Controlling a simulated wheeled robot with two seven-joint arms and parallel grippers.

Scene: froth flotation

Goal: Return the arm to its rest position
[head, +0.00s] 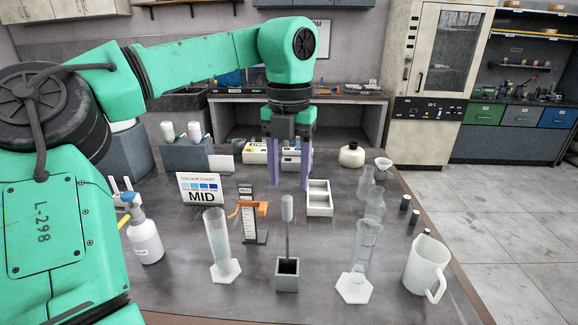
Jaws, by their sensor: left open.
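My left arm (205,62), green with dark joints, comes in from the left. It reaches across the upper part of the head view and bends down at the wrist. My left gripper (290,185) points down over the middle of the table, with its two purple fingers apart. I see nothing held between the fingers. The white two-part tray (319,197) is just to the right of the fingers in the picture. My right gripper is not in view.
On the dark table (185,290) stand a measuring cylinder (217,240), a grey holder with an upright tool (287,272), another cylinder (366,250), a jug (426,263), a spray bottle (144,232) and a colour chart (201,188). Glass flasks (374,203) stand at the right.

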